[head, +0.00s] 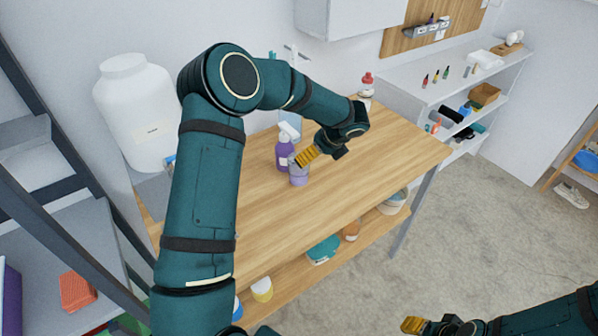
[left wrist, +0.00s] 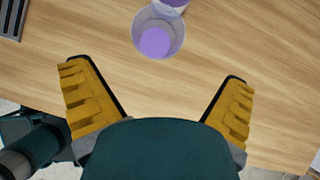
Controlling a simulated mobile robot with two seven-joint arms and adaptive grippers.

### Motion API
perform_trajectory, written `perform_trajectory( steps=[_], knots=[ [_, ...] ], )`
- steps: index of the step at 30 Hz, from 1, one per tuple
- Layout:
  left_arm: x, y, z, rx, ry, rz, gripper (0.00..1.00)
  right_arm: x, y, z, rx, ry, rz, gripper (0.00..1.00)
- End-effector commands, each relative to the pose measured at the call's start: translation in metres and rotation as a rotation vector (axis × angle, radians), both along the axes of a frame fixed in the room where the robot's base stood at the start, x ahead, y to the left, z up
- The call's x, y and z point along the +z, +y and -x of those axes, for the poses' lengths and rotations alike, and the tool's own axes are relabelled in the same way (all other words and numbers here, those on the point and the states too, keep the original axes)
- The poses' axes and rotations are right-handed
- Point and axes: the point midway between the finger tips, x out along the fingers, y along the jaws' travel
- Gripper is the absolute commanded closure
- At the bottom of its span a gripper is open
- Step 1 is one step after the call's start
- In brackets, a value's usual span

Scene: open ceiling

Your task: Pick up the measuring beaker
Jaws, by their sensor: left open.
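The measuring beaker (head: 299,177) is a small clear cup with purple contents, standing upright on the wooden table beside a purple spray bottle (head: 284,152). In the left wrist view I look down into the beaker (left wrist: 157,42), just beyond the fingertips and between their lines. My left gripper (head: 305,157) is open and empty, with yellow fingers near the beaker's upper right; in the wrist view its spread fingers (left wrist: 153,72) do not enclose the beaker. In the head view the gripper hides part of the beaker's rim. My right gripper (head: 412,325) shows only partly at the bottom edge.
The spray bottle stands close behind the beaker, and its base touches or overlaps it in the wrist view (left wrist: 172,4). The wooden table (head: 375,165) is clear to the right and front. A red-capped bottle (head: 366,84) stands at the back edge. A large white jug (head: 140,110) is at left.

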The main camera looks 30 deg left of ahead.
Motion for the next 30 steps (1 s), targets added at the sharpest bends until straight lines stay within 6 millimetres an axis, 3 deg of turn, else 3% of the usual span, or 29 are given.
perform_trajectory(
  steps=[3,7,14,24,30],
  knots=[
    [-0.022,0.013,-0.001,0.003,0.003,0.002,0.00,-0.002,0.000,0.000,0.000,0.000,0.000,0.53],
    [-0.037,0.023,-0.004,0.002,0.000,0.003,0.00,-0.003,0.000,0.000,0.000,0.000,0.001,0.53],
    [-0.049,0.031,-0.005,0.003,0.000,0.003,0.00,-0.003,0.000,0.000,0.000,0.000,0.001,0.53],
    [-0.085,0.056,-0.006,0.002,0.001,0.004,0.00,-0.003,0.000,0.000,0.000,0.001,0.001,0.53],
    [-0.089,0.058,-0.007,0.000,-0.001,0.002,0.00,-0.003,0.000,0.000,0.000,0.001,0.001,0.53]
  ],
)
